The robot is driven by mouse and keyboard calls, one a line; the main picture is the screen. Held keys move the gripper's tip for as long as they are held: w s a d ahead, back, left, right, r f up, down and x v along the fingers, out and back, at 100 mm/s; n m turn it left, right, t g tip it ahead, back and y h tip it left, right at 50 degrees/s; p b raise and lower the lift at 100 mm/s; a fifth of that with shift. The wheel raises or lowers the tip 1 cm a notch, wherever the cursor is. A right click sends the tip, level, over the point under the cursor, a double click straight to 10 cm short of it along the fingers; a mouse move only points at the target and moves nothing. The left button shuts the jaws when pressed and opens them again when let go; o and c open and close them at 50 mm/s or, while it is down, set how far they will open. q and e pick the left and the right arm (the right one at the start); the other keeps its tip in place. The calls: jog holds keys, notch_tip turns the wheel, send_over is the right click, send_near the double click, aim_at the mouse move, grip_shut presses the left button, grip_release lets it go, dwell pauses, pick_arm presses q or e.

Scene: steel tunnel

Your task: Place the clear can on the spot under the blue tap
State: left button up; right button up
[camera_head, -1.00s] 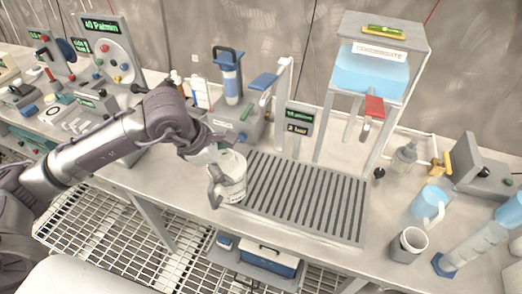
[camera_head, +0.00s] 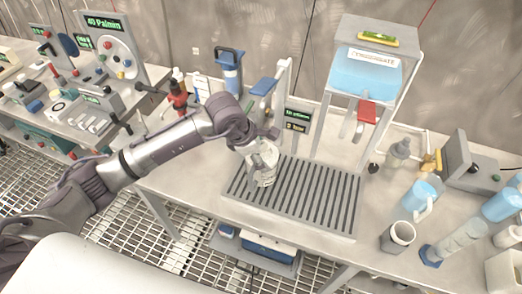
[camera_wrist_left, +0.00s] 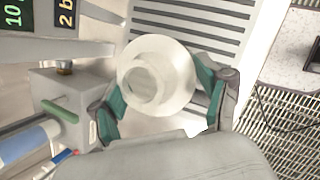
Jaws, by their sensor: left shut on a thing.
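The clear can (camera_head: 264,172), whitish and see-through, is held by my left gripper (camera_head: 260,150) over the left end of the slatted drip tray (camera_head: 325,205). In the left wrist view the can (camera_wrist_left: 150,72) shows its round top between the green-padded fingers of my left gripper (camera_wrist_left: 160,95), which are shut on it. The slats show just beyond it. I cannot tell whether the can's bottom touches the tray. The blue tap (camera_head: 263,84) has a blue lever on a pale post, behind and above the can. My right gripper is not in view.
A grey cup (camera_head: 398,236), a blue jug (camera_head: 422,200) and a tilted cylinder (camera_head: 460,240) stand at the right. The tray's middle and right are clear.

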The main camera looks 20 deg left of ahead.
pick_arm(q)
jog(key=shift+f, duration=0.15)
jog(key=o, duration=1.7)
jog(key=shift+r, duration=0.2)
jog(key=shift+a+r, duration=0.1)
jog(key=shift+r, duration=0.1)
jog(key=b+v, duration=0.3)
jog(key=v, duration=0.8)
jog(key=shift+s+r, duration=0.2)
jog(key=shift+r, duration=0.05)
